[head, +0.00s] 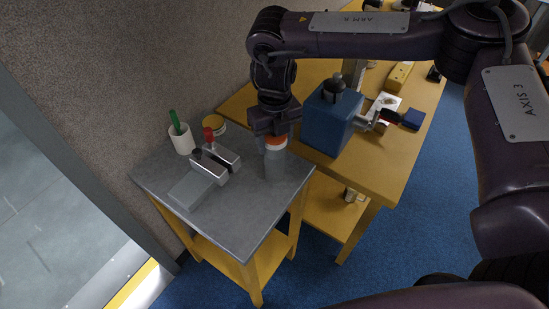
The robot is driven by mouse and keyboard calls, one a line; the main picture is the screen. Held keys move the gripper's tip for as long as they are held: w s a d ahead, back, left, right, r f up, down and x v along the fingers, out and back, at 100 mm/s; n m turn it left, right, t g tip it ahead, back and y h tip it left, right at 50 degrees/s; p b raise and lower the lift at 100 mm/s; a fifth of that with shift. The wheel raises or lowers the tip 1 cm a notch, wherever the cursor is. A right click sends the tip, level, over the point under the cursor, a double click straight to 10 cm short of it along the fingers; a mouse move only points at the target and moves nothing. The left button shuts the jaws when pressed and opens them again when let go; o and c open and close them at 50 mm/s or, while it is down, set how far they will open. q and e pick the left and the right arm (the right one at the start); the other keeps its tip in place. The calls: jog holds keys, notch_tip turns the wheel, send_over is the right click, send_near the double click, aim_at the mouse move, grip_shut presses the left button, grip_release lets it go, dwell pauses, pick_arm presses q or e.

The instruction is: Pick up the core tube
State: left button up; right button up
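The core tube (275,166) is a grey cylinder with an orange cap (276,143), upright at the right part of the small grey-topped table (237,225). My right gripper (274,138) comes down over it from above, with its fingers at the orange cap. The fingers hide part of the cap, and I cannot tell whether they are closed on it or just beside it. The tube's foot seems to be on or very near the table top. My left gripper is not in view.
A metal clamp-like device (210,168) with a red knob, a white cup (181,139) with a green-handled tool and a yellow tin (214,124) stand left of the tube. A blue winch box (329,122) sits on the yellow bench to the right. The table's front is clear.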

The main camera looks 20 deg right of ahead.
jog(key=shift+r, duration=0.1)
jog(key=c, duration=1)
grip_shut()
jog(key=shift+r, duration=0.1)
